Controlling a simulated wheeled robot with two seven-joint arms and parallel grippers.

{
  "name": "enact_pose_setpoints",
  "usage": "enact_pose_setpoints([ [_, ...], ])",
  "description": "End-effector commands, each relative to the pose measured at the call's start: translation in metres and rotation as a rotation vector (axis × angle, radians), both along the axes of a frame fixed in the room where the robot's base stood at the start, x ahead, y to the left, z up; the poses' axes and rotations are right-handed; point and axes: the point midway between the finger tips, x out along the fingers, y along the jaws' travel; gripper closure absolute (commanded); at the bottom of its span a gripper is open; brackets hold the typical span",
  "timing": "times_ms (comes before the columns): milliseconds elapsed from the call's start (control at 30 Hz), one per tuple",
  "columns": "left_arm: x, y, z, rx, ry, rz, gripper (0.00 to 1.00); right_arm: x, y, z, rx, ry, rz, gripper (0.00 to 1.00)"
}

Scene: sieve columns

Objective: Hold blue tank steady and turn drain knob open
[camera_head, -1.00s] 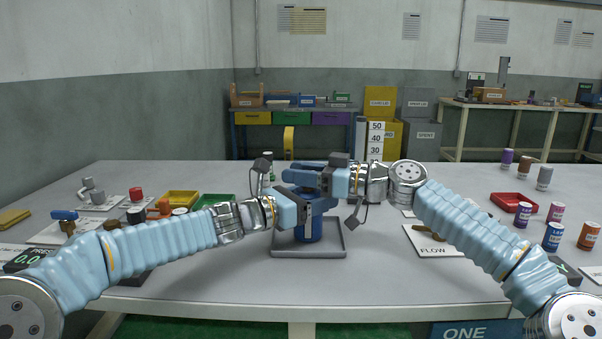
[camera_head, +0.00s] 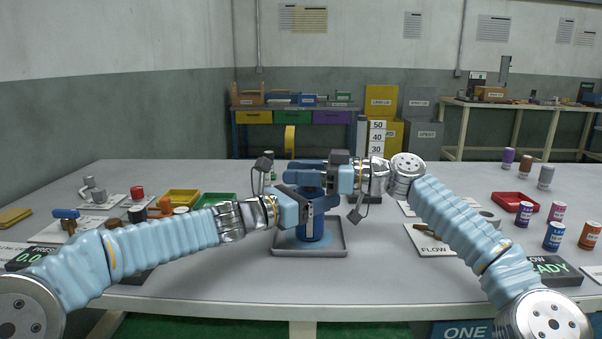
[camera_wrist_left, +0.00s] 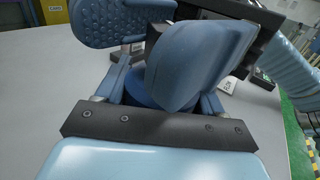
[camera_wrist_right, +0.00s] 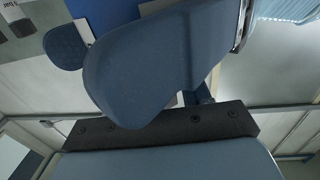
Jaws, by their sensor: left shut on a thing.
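The blue tank (camera_head: 308,232) stands upright in a shallow grey tray (camera_head: 284,251) at the table's middle; my arms hide much of it. My left gripper (camera_head: 316,209) reaches in from the left and is shut on the tank's body. In the left wrist view the dark blue tank (camera_wrist_left: 146,88) shows between my left fingers. My right gripper (camera_head: 299,173) is higher, at the tank's top, with its blue fingers apart. In the right wrist view a strip of brighter blue (camera_wrist_right: 112,10) shows between these fingers. I cannot make out the drain knob.
A plate labelled FLOW (camera_head: 432,247) lies right of the tray. A red tray (camera_head: 513,201) and several labelled canisters stand at the right. Yellow (camera_head: 181,198) and green trays and small parts lie at the left. A white numbered scale (camera_head: 376,146) stands behind. The table in front is clear.

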Motion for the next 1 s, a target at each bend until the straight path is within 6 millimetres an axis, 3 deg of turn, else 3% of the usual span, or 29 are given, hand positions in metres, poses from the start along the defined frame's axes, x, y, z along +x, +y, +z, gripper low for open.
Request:
enact_pose_setpoints([
  [67,0.000,0.000,-0.001,0.000,0.002,0.000,0.81,0.000,0.000,0.000,0.000,0.000,-0.001,0.40],
  [367,0.001,0.001,-0.001,0.000,0.001,0.002,0.81,0.001,-0.003,-0.001,-0.001,0.001,-0.005,0.39],
  [467,0.001,0.001,-0.001,0.000,0.001,0.003,0.81,0.001,-0.012,-0.001,-0.001,0.001,-0.007,0.39],
  [800,0.001,0.002,-0.001,0.000,0.001,0.004,0.81,-0.007,-0.085,-0.001,-0.001,0.001,-0.007,0.39],
  [1000,0.001,0.002,-0.001,0.000,0.001,0.004,0.81,-0.010,-0.114,-0.001,0.000,0.001,-0.005,0.39],
])
